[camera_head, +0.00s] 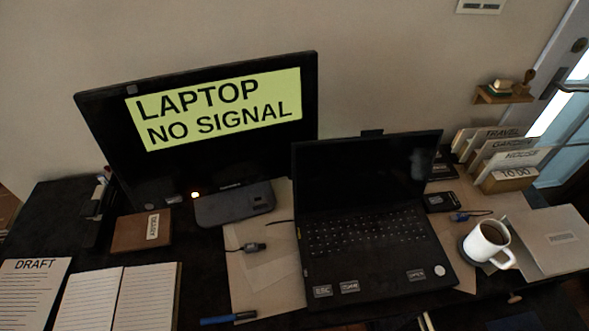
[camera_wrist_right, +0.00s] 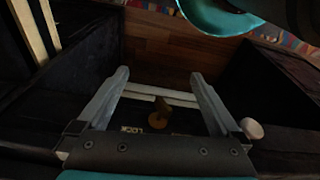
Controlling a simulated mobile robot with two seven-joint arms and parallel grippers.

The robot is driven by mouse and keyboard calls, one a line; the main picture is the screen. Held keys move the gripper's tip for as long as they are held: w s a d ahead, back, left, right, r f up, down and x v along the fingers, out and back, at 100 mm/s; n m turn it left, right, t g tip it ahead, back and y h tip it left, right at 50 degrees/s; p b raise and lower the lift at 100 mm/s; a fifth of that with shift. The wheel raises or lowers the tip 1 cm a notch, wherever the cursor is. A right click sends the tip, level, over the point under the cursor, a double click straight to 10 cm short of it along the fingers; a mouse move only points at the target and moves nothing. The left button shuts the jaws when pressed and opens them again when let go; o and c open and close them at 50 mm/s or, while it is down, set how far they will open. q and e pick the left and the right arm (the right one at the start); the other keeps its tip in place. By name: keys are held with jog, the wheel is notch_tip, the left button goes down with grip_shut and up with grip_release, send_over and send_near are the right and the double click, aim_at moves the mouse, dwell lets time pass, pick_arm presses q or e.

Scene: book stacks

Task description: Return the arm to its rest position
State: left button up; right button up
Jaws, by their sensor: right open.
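My right gripper (camera_wrist_right: 160,74) shows in the right wrist view, with its two grey fingers spread apart. Nothing is held between them. Beyond the gap is a dark space with a wooden floor (camera_wrist_right: 165,45). A small brown wooden piece (camera_wrist_right: 159,112) shows between the fingers, with pale lettering near it that I cannot read surely. Whether the fingers touch anything there cannot be told. Neither gripper shows in the head view, and my left gripper is in no view.
The dark desk holds an open laptop (camera_head: 370,235), a monitor (camera_head: 200,175) reading "LAPTOP NO SIGNAL", a dock (camera_head: 235,204), a white mug (camera_head: 487,243), an open notebook (camera_head: 118,298) and a card sorter (camera_head: 509,180). A pale round knob (camera_wrist_right: 251,128) is right of the gripper.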

jog(key=s+d+f+b, duration=0.1)
jog(key=s+f+b, duration=0.2)
jog(key=s+f, duration=0.3)
jog(key=s+d+f+g+b, duration=0.1)
jog(key=s+f+b, duration=0.2)
jog(key=s+f, duration=0.4)
notch_tip(320, 180, down, 4)
jog(key=shift+s+d+f, duration=0.15)
jog(key=shift+d+f, duration=0.05)
jog(key=shift+f, duration=0.05)
